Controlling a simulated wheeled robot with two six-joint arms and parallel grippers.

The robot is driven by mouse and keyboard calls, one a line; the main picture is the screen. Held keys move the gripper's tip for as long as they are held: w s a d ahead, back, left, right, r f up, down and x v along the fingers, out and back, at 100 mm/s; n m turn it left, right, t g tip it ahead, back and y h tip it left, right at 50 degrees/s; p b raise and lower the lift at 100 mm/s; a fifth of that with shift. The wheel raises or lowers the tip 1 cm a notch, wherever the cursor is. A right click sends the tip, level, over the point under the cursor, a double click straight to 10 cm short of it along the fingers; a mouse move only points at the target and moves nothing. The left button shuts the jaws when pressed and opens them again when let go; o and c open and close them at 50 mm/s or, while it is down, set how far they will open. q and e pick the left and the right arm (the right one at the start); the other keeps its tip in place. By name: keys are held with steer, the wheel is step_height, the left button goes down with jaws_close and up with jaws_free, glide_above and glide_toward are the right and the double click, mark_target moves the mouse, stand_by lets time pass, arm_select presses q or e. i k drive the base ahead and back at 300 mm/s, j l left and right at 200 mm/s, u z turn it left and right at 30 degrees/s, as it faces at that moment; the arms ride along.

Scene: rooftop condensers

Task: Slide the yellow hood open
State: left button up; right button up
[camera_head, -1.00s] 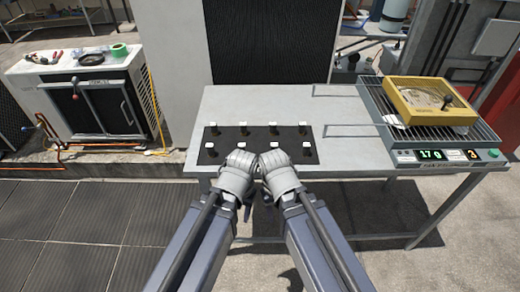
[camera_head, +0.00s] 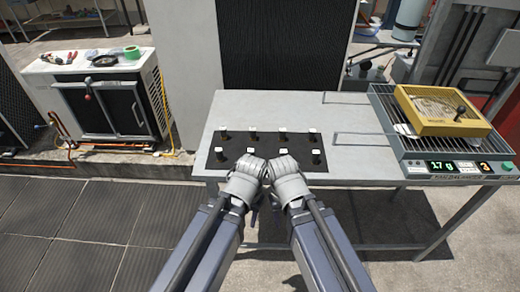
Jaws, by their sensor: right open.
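The yellow hood (camera_head: 443,110) is a box with a clear top window and a dark knob. It sits on the wire rack of the weighing unit (camera_head: 440,172) at the right end of the table. The unit's display reads 17 g, with a 3 beside it. My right gripper (camera_head: 275,199) and my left gripper (camera_head: 254,207) are side by side at the table's front edge, well to the left of the hood and apart from it. The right gripper is open. The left fingers are mostly hidden, so their state is unclear.
A black mat (camera_head: 233,150) with several small dark, white-topped pieces lies just beyond my grippers. Two thin metal rails (camera_head: 352,134) cross the table between mat and weighing unit. A white cabinet (camera_head: 94,68) stands at the left. The table's front right part is clear.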

mark_target(424, 126)
steer(key=z, duration=1.3)
